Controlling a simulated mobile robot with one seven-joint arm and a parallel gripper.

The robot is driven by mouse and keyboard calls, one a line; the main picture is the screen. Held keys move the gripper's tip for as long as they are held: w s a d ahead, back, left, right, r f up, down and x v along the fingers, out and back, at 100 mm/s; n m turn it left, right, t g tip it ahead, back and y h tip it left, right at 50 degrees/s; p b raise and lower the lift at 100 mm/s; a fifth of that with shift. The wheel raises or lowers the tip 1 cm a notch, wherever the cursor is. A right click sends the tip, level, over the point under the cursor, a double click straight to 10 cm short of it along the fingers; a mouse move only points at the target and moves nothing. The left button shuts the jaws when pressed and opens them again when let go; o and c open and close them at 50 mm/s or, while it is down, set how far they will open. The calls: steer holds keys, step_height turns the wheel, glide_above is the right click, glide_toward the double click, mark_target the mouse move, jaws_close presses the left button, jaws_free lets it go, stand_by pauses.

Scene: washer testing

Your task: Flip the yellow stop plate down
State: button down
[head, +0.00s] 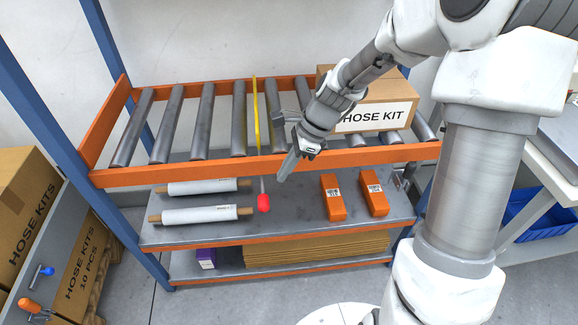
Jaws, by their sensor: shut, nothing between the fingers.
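The yellow stop plate (257,110) stands upright between the rollers of the conveyor, seen nearly edge-on as a thin yellow strip. Below it, a lever with a red knob (264,203) hangs in front of the orange front rail. My gripper (287,168) is shut and empty. It points down in front of the rail, just right of the plate and above and to the right of the red knob, apart from the knob in the picture. I cannot tell its exact depth from the lever.
A cardboard box marked HOSE KIT (376,112) sits on the rollers at right, partly behind my arm. The shelf below holds white rolls (200,215) at left and orange boxes (333,197) at right. A blue post (65,130) stands at left. The left rollers are bare.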

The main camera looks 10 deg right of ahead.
steer(key=b+x, duration=0.2)
steer(key=x, duration=0.7)
steer(key=shift+b, duration=0.4)
steer(key=shift+r, duration=0.1)
step_height(320, 180, down, 6)
steer(key=b, duration=0.1)
steer(key=shift+b, duration=0.4)
steer(key=shift+s+d, duration=0.1)
steer(key=shift+s, duration=0.05)
steer(key=p, duration=0.7)
glide_toward(265, 201)
steer(key=d, duration=0.3)
steer(key=shift+d+r, duration=0.1)
steer(key=shift+r, duration=0.25)
